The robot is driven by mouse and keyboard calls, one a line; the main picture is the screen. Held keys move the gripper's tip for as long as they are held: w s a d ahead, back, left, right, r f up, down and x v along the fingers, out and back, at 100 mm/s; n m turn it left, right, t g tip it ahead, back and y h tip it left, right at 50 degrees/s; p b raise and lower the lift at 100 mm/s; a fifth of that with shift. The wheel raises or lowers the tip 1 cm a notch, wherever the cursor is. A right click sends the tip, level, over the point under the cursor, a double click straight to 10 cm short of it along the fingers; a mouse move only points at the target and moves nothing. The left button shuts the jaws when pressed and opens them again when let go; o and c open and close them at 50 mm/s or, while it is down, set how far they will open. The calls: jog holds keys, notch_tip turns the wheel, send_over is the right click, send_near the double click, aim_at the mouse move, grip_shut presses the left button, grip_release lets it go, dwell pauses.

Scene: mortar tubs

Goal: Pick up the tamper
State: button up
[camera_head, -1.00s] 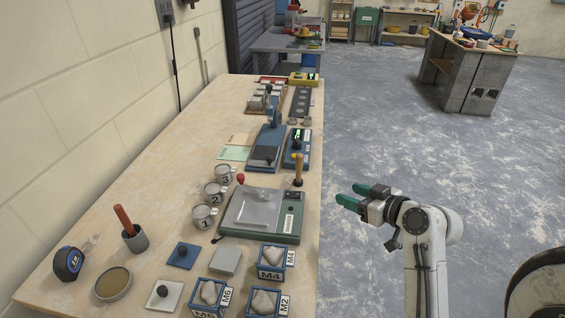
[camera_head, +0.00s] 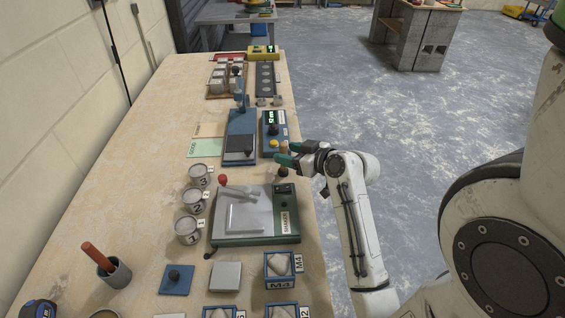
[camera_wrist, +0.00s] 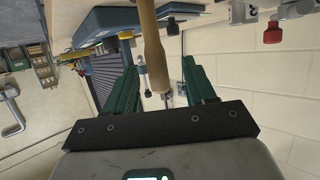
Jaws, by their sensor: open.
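The tamper, a tool with a pale wooden handle (camera_wrist: 152,45), shows between the two green fingers in the wrist view. In the head view only its yellowish top (camera_head: 284,147) and dark foot (camera_head: 283,172) show, at the bench's right edge behind the shaker; my gripper hides the middle. My gripper (camera_head: 281,154) is open and reaches in from the right, its fingers pointing left at the handle. In the wrist view the fingers stand either side of the handle with gaps; I cannot tell whether either touches it.
The green shaker (camera_head: 265,240) sits just in front. A blue device with a lit display (camera_head: 272,132) and a blue stand (camera_head: 240,140) are behind. Several numbered tins (camera_head: 187,230) and a cup with a red-brown stick (camera_head: 117,274) are to the left.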

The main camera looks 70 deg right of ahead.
jog(key=shift+p+x, duration=0.5)
jog(key=shift+x, duration=1.9)
jog(key=shift+s+d, duration=0.1)
jog(key=shift+d, duration=0.05)
jog(key=shift+c, duration=0.3)
grip_shut()
